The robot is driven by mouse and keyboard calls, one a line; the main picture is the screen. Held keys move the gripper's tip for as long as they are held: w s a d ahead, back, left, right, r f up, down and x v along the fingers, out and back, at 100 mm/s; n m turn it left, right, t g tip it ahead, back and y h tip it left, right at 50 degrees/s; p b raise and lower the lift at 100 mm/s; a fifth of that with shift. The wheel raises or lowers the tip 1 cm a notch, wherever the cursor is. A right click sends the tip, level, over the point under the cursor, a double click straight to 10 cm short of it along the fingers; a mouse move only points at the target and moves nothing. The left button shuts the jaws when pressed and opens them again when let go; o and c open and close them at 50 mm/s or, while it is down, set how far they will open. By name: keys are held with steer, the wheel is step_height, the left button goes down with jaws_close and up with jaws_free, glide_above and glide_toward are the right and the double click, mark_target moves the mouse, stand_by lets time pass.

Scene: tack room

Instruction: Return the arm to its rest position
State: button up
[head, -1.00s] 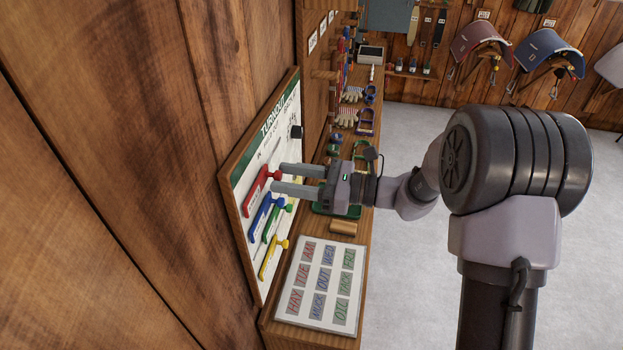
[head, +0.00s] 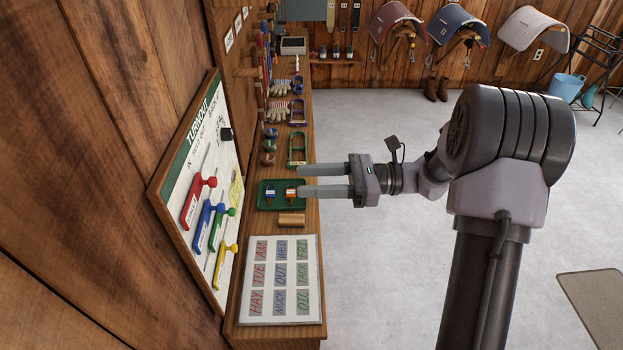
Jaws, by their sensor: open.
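My gripper (head: 299,181) is open and empty, with its two grey fingers pointing left. In the picture the fingertips lie over the right part of the wooden counter, by the green tray (head: 266,206). My arm is stretched out to the left from its column, clear of the turnout board (head: 160,190). The board carries a red (head: 192,200), a blue (head: 203,226), a green (head: 221,228) and a yellow (head: 221,266) tag.
The wooden counter (head: 231,320) runs along the left wall. It holds a lettered white board (head: 283,310), a wooden block (head: 291,219), and gloves (head: 279,112). The grey floor right of the counter is open, with a mat (head: 598,300) at the far right.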

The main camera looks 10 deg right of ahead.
steer(key=s+a+f+n+g+h+b, duration=0.1)
steer(key=s+a+f+n+h+b, duration=0.1)
steer(key=s+f+n+h+b, duration=0.5)
steer(key=s+a+n+g+h+b, duration=0.15)
steer(key=s+n+h, duration=0.25)
steer(key=s, duration=0.8)
steer(key=s+d+f+n+t+h+b, duration=0.2)
steer(key=s+d+n+t+h+b, duration=0.1)
steer(key=d+n+t+h+b, duration=0.1)
steer(key=shift+d+t+h, duration=0.4)
steer(key=shift+d+t, duration=0.1)
steer(key=shift+t, duration=0.35)
